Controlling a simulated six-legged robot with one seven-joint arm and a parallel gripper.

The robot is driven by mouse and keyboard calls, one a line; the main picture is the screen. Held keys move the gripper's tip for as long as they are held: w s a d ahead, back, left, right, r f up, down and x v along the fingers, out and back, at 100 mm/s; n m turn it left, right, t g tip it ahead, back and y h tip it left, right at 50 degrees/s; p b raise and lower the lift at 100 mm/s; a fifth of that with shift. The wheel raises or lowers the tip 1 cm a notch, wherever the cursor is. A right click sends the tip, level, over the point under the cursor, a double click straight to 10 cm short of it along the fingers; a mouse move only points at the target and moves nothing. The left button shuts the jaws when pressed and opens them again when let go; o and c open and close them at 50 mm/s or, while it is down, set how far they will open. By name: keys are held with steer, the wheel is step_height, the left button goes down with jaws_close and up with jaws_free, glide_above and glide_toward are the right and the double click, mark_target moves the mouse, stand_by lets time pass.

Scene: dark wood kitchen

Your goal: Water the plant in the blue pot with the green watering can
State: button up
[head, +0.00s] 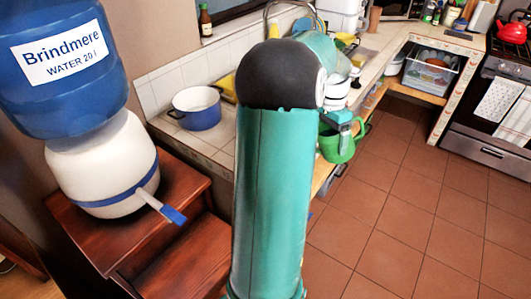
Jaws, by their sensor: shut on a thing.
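The green watering can (333,149) hangs at my gripper (350,128), just right of my arm and beside the counter's front edge, above the floor. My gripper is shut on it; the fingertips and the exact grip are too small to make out. My arm hides part of the can's surroundings. No plant in a blue pot shows clearly. A blue pot with a white inside (199,110) stands on the tiled counter left of my arm, apart from the can, and looks like cookware with no plant visible in it.
A blue water bottle (65,100) sits on a white dispenser (105,165) on wooden steps (130,235) at left. The tiled counter (175,128) runs back to a corner. A stove (497,105) stands at far right. The tiled floor (400,215) at right is clear.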

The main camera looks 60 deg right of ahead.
steer(key=shift+w+a+r, duration=0.15)
steer(key=shift+w+r, duration=0.1)
steer(key=shift+r, duration=0.15)
stand_by(1.0)
steer(key=s+f, duration=0.1)
steer(key=s+d+f+t+y, duration=0.1)
steer(key=f, duration=0.1)
steer(key=s+d+f+t, duration=0.1)
steer(key=shift+f+y, duration=0.15)
steer(key=shift+y, duration=0.15)
steer(key=shift+w+f+t, duration=0.1)
steer(key=shift+f+t, duration=0.05)
steer(key=shift+t, duration=0.25)
steer(key=shift+s+d+f+t+y, duration=0.2)
steer(key=shift+s+f+t+y, duration=0.2)
steer(key=shift+f+t+y, duration=0.25)
steer(key=shift+r, duration=1.85)
